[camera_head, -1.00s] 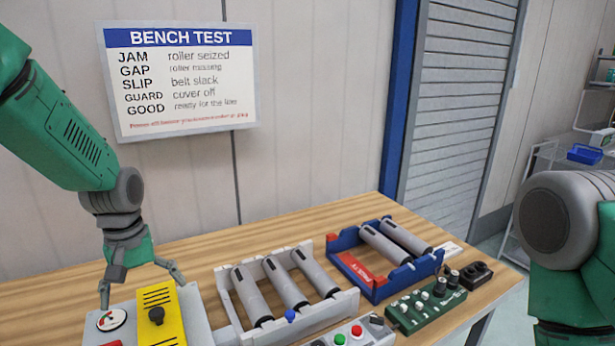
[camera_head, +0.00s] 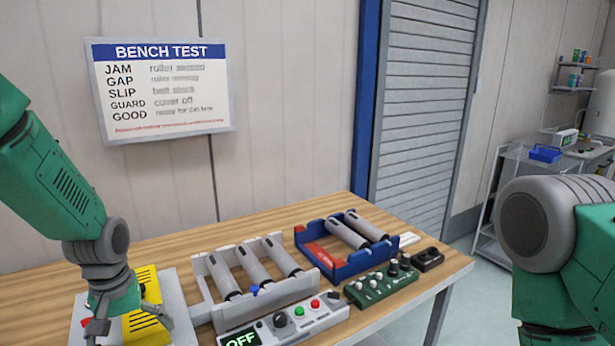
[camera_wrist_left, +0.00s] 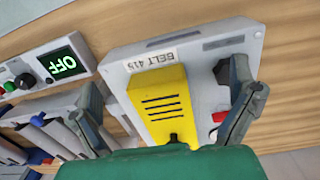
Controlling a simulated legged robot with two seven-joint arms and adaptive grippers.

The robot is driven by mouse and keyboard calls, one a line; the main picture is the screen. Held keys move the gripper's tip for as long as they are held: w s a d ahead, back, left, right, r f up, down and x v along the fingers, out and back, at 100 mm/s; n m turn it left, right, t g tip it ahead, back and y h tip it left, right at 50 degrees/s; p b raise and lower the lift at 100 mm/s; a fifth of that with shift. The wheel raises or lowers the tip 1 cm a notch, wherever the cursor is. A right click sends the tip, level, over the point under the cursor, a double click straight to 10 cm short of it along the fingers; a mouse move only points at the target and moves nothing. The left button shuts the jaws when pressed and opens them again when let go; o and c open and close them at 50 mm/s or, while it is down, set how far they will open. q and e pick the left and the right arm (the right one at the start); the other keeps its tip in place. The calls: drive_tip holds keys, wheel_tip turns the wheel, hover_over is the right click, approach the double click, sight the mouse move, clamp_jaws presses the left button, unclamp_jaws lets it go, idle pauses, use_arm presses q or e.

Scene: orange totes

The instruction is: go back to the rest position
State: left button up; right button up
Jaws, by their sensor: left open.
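My left gripper (camera_head: 128,318) is open at the lower left of the head view, over or in front of a grey unit (camera_head: 180,310) with a yellow cover (camera_head: 148,310). In the left wrist view the open fingers (camera_wrist_left: 168,95) stand on either side of the yellow cover (camera_wrist_left: 160,100), with nothing between them that looks held. The grey unit there carries a "BELT 415" label (camera_wrist_left: 151,60). I cannot tell whether the fingers touch the unit. My right arm shows at the right edge of the head view; its gripper is out of view.
On the wooden bench (camera_head: 300,215) stand a grey roller frame (camera_head: 205,280), a blue tray (camera_head: 345,268) with rollers, a green control box (camera_head: 380,285) and a control panel (camera_head: 300,318) reading OFF. A wall sign (camera_head: 160,88) hangs behind. Bare bench top lies along the back.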

use_arm(q)
drive_tip(key=shift+m, duration=0.5)
drive_tip(key=s+f, duration=0.1)
drive_tip(key=f, duration=0.1)
drive_tip(key=s+d+f, duration=0.1)
drive_tip(key=s+f, duration=0.3)
drive_tip(key=f, duration=0.1)
drive_tip(key=shift+d, duration=0.4)
drive_tip(key=s+d+f+m, duration=0.1)
drive_tip(key=s+f, duration=0.3)
drive_tip(key=s, duration=0.5)
drive_tip(key=s+f+m, duration=0.2)
drive_tip(key=s+f, duration=0.2)
drive_tip(key=s, duration=0.4)
drive_tip(key=s+d+f+m, duration=0.1)
drive_tip(key=s+f, duration=0.3)
drive_tip(key=s, duration=0.5)
wheel_tip(320, 180, down, 13)
drive_tip(key=w+d+m+b, duration=0.1)
drive_tip(key=w+b, duration=0.1)
drive_tip(key=b, duration=1.1)
drive_tip(key=shift+w+r+t, duration=0.2)
drive_tip(key=shift+w+t, duration=0.1)
use_arm(e)
wheel_tip(320, 180, down, 13)
drive_tip(key=shift+d, duration=0.2)
